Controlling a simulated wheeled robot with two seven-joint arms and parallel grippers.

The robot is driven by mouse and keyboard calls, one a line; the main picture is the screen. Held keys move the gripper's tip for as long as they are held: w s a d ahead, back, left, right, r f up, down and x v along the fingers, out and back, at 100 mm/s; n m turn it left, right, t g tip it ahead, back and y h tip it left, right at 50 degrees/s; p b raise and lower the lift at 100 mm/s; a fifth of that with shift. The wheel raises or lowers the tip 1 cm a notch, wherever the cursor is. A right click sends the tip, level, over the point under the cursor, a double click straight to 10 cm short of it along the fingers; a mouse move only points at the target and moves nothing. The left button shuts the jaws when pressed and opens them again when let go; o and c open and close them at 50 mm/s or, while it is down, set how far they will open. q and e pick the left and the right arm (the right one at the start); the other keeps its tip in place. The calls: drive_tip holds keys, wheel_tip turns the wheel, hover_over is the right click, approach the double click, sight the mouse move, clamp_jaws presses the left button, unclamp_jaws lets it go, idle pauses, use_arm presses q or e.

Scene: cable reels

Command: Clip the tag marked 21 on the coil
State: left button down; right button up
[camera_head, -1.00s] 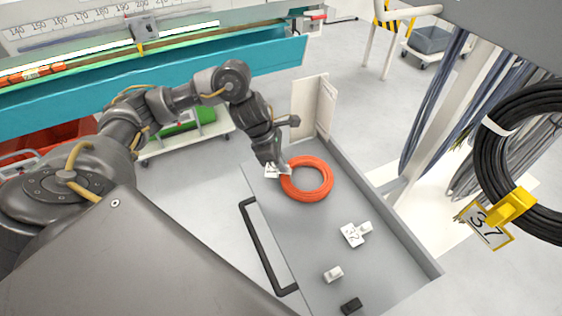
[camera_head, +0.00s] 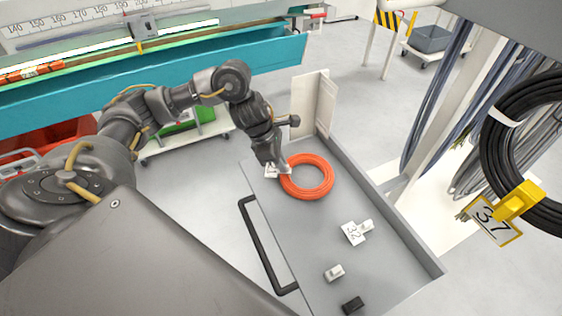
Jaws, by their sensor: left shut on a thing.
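An orange coil (camera_head: 322,190) lies flat on the grey tray of a cart. My left gripper (camera_head: 274,163) is at the coil's left edge, pointing down. It is shut on a small white tag (camera_head: 271,173), which is at the coil's left rim; its marking is too small to read. I cannot tell whether the tag is around the coil or only beside it. A second white tag (camera_head: 351,234), marked 32, lies on the tray to the lower right of the coil. My right gripper is not in view.
A white clip (camera_head: 333,273) and a black block (camera_head: 352,304) lie near the tray's front. The tray (camera_head: 300,235) has raised edges and a white upright panel at its back.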

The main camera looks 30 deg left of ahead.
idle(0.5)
use_arm(q)
drive_tip(key=c, duration=1.1)
unclamp_jaws()
drive_tip(key=shift+r+p, duration=2.85)
drive_tip(key=shift+r, duration=0.65)
drive_tip(key=shift+s+f, duration=0.1)
drive_tip(key=shift+f, duration=0.05)
